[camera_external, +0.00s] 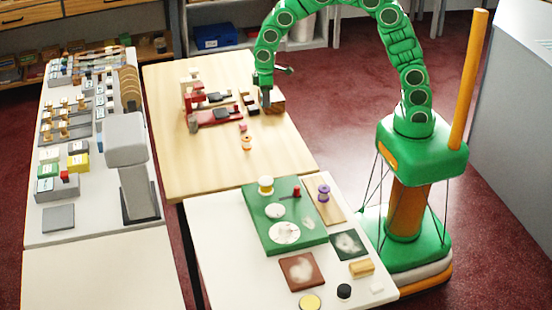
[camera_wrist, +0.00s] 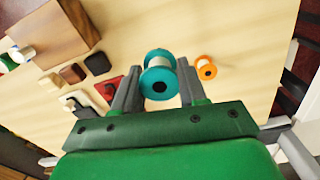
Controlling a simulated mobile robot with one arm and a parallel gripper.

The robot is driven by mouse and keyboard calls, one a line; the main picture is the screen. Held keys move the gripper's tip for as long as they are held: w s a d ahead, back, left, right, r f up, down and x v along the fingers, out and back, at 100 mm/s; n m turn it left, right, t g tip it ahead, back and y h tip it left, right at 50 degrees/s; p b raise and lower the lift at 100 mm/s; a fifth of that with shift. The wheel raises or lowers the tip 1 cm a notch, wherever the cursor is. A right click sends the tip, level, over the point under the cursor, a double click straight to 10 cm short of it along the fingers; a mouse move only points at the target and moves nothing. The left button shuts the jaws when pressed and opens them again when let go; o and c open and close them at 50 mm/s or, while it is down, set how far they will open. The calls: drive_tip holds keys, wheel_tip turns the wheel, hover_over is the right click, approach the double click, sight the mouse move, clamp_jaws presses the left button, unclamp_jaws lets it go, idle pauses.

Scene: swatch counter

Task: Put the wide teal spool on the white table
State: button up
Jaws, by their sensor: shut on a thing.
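The wide teal spool (camera_wrist: 150,78) has teal flanges and a pale middle. In the wrist view it sits between the two fingers of my gripper (camera_wrist: 158,77), which is shut on it. In the external view my gripper (camera_external: 266,100) hangs over the far right part of the wooden table, beside a brown wooden block (camera_external: 277,101); I cannot make out the spool there. The white table (camera_external: 213,253) stands nearer the camera, with its bare strip along the left side.
An orange spool (camera_external: 246,143), red tool (camera_external: 215,117) and small blocks are on the wooden table (camera_external: 190,160). The white table bears a green board (camera_external: 262,228), a purple spool (camera_external: 323,192) and several small items. A crowded grey counter (camera_external: 90,225) stands left.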

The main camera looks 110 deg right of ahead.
drive_tip(key=shift+s+a+r, duration=0.1)
drive_tip(key=shift+s+r, duration=0.05)
drive_tip(key=shift+s, duration=0.05)
drive_tip(key=w+a+f, duration=0.1)
drive_tip(key=w+a, duration=0.1)
drive_tip(key=a, duration=0.5)
drive_tip(key=w+a+f+n, duration=0.1)
drive_tip(key=w+a+f, duration=0.1)
drive_tip(key=a, duration=0.5)
drive_tip(key=w+a+f, duration=0.2)
drive_tip(key=w+a, duration=0.2)
drive_tip(key=a, duration=0.4)
drive_tip(key=shift+w+n, duration=0.25)
drive_tip(key=shift+n, duration=0.15)
drive_tip(key=shift+d+f, duration=0.1)
drive_tip(key=shift+d, duration=0.05)
